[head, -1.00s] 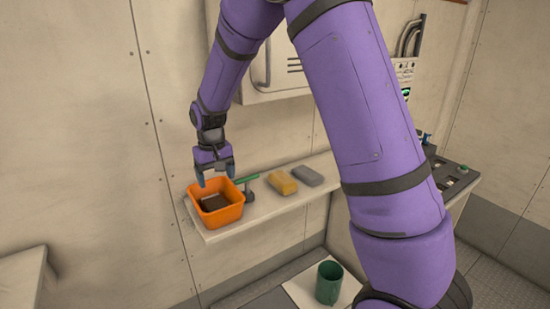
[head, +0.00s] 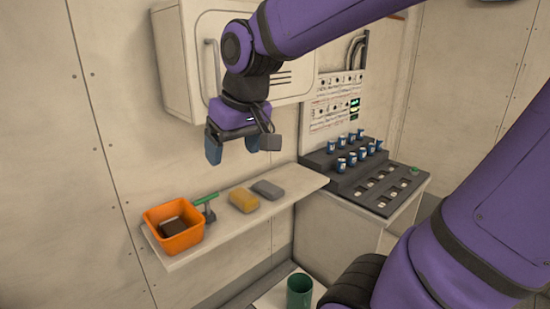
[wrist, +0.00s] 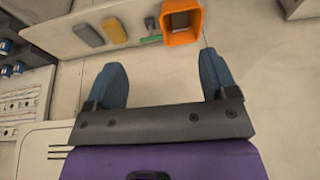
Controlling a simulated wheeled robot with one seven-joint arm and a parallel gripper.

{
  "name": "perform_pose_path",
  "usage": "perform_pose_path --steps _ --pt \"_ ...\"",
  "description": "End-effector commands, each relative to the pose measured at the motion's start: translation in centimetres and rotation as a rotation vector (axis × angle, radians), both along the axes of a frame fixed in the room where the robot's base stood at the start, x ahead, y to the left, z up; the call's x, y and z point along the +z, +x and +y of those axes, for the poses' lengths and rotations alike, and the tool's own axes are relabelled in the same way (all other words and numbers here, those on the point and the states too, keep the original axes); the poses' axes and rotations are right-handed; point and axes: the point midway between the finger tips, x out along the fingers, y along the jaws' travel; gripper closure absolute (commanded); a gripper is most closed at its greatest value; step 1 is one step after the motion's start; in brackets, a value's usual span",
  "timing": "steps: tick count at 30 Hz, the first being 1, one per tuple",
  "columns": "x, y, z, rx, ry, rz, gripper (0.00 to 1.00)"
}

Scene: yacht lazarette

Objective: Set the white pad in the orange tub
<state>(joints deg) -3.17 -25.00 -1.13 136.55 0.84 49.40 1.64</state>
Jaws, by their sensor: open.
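The orange tub (head: 187,243) stands on the left end of the wall shelf, with a dark brown block (head: 172,228) inside it. The tub also shows at the top of the wrist view (wrist: 182,41). On the shelf to its right are a green-handled tool (head: 206,199), a yellow sponge-like block (head: 244,201) and a grey block (head: 267,190). I cannot make out a white pad among these. My gripper (head: 241,152) is open and empty, above the shelf and apart from everything on it. Its two blue fingers also show in the wrist view (wrist: 162,66).
A white wall cabinet (head: 185,70) with a handle is behind my gripper. A dark stepped rack (head: 345,160) with several blue-and-white items stands right of the shelf. A green mug (head: 299,291) stands on a pale sheet lower down. The shelf's right end is bare.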

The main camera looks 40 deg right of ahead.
Motion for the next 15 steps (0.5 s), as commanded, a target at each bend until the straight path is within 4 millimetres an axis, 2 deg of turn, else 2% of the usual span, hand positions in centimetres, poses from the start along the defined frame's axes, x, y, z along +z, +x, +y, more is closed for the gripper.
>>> perform_pose_path --steps 1,6,10,15 --pt "0.5 -1.7 -0.2 -0.002 -0.003 -0.026 0.21" --pt "0.9 -6.2 -0.7 -0.005 -0.015 -0.083 0.21" --pt "0.8 -8.5 -0.9 -0.006 -0.023 -0.114 0.21" --pt "0.6 -9.8 -1.0 -0.008 -0.027 -0.129 0.21"
